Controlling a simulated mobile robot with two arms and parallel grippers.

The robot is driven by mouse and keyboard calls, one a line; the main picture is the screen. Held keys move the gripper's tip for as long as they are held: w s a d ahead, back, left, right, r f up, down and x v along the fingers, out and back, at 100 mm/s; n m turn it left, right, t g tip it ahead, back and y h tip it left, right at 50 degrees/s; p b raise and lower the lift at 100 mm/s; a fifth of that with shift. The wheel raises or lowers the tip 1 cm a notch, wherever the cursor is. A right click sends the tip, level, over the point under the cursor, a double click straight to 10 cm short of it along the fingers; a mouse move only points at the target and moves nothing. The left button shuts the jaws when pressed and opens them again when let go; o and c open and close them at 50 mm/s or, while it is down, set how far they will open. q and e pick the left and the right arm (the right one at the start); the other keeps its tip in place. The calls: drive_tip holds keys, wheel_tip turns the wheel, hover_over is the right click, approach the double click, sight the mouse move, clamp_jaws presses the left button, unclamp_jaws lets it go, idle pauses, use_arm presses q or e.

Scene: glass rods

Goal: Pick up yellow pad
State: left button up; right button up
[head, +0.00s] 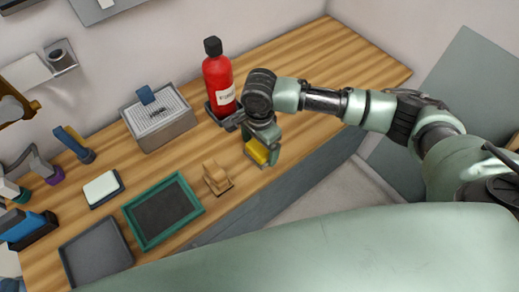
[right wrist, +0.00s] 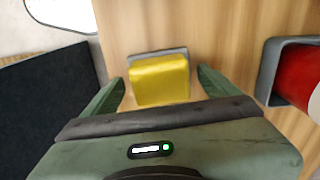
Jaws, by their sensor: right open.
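The yellow pad (head: 257,151) is near the front edge of the wooden counter, partly hidden by my right gripper (head: 262,148) in the head view. In the right wrist view the yellow pad (right wrist: 160,80) lies between the two open fingers of my right gripper (right wrist: 160,84), with a visible gap on each side. A grey edge (right wrist: 158,53) shows behind the pad, which seems to rest on or in a grey base. My left gripper is in neither view.
A red bottle (head: 218,80) in a dark holder stands close behind my right gripper. A wooden block (head: 216,178), a green-rimmed tray (head: 186,231) and a grey box (head: 163,137) are to the left. The counter's right part is clear.

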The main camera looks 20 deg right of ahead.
sight(260, 146)
drive_tip(key=c, duration=1.5)
wheel_tip(260, 146, up, 20)
drive_tip(key=shift+r, duration=0.1)
